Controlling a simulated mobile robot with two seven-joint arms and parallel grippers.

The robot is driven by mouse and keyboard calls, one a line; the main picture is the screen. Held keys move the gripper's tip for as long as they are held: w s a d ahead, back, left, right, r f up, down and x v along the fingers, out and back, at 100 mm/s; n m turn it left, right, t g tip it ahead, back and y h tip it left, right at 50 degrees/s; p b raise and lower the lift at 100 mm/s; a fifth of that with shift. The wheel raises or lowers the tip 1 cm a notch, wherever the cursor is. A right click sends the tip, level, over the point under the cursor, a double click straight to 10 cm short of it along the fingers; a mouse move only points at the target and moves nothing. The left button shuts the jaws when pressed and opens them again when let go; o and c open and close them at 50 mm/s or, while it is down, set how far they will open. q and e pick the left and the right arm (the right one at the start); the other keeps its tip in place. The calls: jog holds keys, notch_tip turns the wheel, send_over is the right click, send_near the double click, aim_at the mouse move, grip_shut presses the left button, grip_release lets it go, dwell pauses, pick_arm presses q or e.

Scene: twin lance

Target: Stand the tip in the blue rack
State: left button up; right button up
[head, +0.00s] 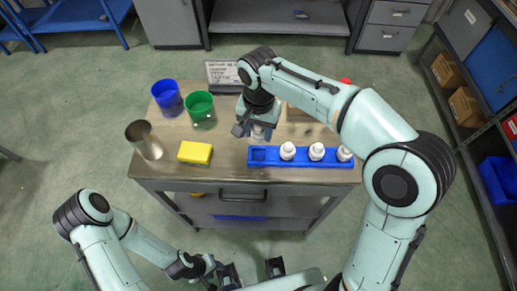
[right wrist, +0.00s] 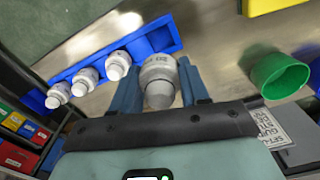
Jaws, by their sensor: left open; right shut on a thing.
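The blue rack (head: 300,162) lies along the front right of the table; it also shows in the right wrist view (right wrist: 155,42). Three white-and-grey tips (head: 317,151) stand in it, and its left end slot is empty. My right gripper (right wrist: 160,88) is shut on another white-and-grey tip (right wrist: 158,78), held between its blue fingers. In the head view this tip (head: 258,131) is partly hidden by the gripper, just behind the rack's empty end. I cannot tell its height above the table. My left gripper (head: 251,271) is open and empty, in front of the table.
A yellow block (head: 195,152), a metal cup (head: 145,140), a blue cup (head: 166,97) and a green cup (head: 200,108) stand on the table's left side. My right arm hides the back right part.

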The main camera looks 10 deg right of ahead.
notch_tip(320, 180, down, 9)
jog(key=shift+w+f+b, duration=0.1)
jog(key=shift+f+b, duration=0.1)
jog(key=shift+b, duration=0.3)
jog(key=shift+f, duration=0.1)
jog(key=o, duration=1.2)
jog(key=shift+c, duration=0.2)
jog(key=shift+r, duration=0.2)
notch_tip(320, 180, up, 12)
jog(key=shift+f+p, duration=0.1)
jog(key=shift+p, duration=0.8)
